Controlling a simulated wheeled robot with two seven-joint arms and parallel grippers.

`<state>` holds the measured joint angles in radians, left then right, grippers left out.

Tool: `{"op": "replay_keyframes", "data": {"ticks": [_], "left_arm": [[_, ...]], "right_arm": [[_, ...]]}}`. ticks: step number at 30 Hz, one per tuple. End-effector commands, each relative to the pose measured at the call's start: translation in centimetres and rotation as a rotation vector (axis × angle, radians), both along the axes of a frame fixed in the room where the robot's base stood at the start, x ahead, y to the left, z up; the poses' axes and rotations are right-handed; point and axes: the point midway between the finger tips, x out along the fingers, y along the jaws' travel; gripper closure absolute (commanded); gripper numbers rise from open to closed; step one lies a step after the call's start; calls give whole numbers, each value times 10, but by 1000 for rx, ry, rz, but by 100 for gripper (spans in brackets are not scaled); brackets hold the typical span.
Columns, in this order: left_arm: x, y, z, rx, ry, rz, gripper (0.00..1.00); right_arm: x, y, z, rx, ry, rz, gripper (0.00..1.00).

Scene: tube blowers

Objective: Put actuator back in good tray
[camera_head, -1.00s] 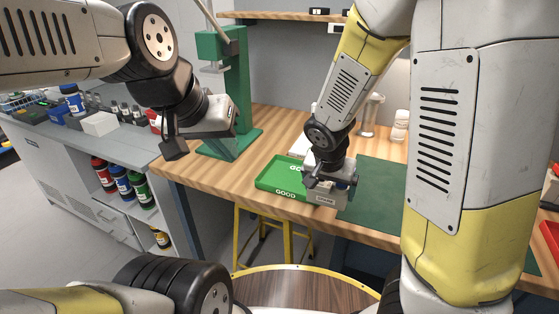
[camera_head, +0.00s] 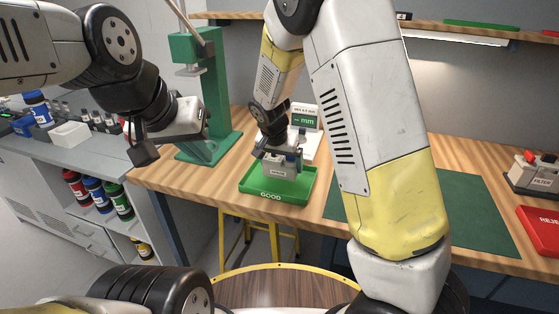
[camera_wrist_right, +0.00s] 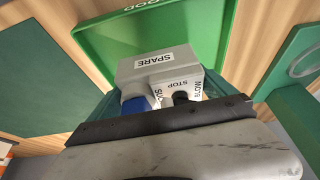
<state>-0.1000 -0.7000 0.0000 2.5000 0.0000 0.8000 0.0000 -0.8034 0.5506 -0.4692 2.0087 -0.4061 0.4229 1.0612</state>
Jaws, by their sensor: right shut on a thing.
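The actuator is a grey block with a SPARE label (camera_head: 279,168), held in my right gripper (camera_head: 278,153). In the right wrist view the block (camera_wrist_right: 150,68) shows STOP lettering, a blue part and a black knob. It is over the green GOOD tray (camera_head: 301,190), inside the rim's outline in the head view; I cannot tell if it touches the tray floor. The tray (camera_wrist_right: 105,38) also lies behind the block in the wrist view. My left gripper (camera_head: 205,148) hangs by the green stand; its finger opening is not clear.
A white gauge with a lit display (camera_head: 305,118) stands just behind the tray. A green press stand (camera_head: 214,95) is to the left. A green mat (camera_head: 475,205), a red REJECT tray (camera_head: 542,228) and a FILTER box (camera_head: 535,173) lie to the right.

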Motion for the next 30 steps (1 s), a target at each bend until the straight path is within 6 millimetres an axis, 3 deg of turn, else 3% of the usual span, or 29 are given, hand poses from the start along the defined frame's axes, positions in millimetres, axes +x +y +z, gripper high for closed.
{"op": "replay_keyframes", "data": {"ticks": [5,14,25,26,30], "left_arm": [[0,0,0,0,0,0,100],[0,0,0,0,0,0,100],[0,0,0,0,0,0,100],[0,0,0,0,0,0,100],[0,0,0,0,0,0,100]], "right_arm": [[9,5,-1,2,-2,0,77],[9,5,-35,-1,1,0,77],[9,5,-39,1,-1,-1,77],[9,5,-40,0,0,-1,4],[9,5,-40,0,0,-1,0]]}}
